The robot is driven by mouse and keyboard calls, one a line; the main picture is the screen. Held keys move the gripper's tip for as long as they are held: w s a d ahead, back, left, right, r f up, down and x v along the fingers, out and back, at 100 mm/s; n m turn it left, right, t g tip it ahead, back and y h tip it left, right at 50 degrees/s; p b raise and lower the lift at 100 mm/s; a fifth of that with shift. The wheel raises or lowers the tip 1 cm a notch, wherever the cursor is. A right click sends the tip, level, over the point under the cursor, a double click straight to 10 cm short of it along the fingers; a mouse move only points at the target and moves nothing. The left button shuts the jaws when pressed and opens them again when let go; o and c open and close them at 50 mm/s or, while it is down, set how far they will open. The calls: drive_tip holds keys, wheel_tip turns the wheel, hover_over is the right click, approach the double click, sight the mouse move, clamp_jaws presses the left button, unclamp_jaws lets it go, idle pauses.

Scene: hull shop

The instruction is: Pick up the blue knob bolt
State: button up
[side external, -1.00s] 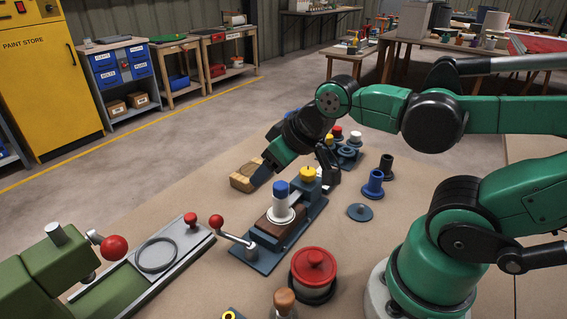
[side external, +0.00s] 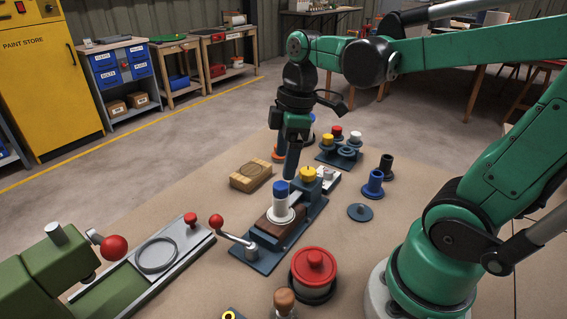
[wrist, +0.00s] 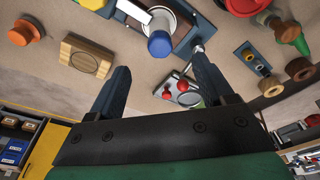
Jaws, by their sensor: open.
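The blue knob bolt (side external: 281,188) stands upright in a clamp fixture (side external: 262,256), with a white collar below its blue top. In the wrist view its blue knob (wrist: 160,44) shows ahead of and between my fingertips, beyond them. My gripper (side external: 291,178) points down just behind the knob in the side view, with its fingers overlapping each other there. In the wrist view my gripper (wrist: 161,74) has its two fingers wide apart with nothing between them. The bolt's lower end is hidden in the fixture.
A yellow knob (side external: 308,173) stands close behind on the same fixture. A wooden block (side external: 251,176) lies to the left, a blue flanged part (side external: 373,183) to the right. A red-lidded pot (side external: 314,268) and a red-balled crank handle (side external: 216,221) are in front.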

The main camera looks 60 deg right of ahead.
sight(281, 185)
drive_tip(key=shift+w+a+f, duration=0.15)
drive_tip(key=shift+f, duration=1.25)
drive_tip(key=shift+w+a+f, duration=0.1)
drive_tip(key=shift+w+f, duration=0.05)
drive_tip(key=shift+f, duration=1.2)
clamp_jaws()
drive_tip(key=shift+r, duration=0.15)
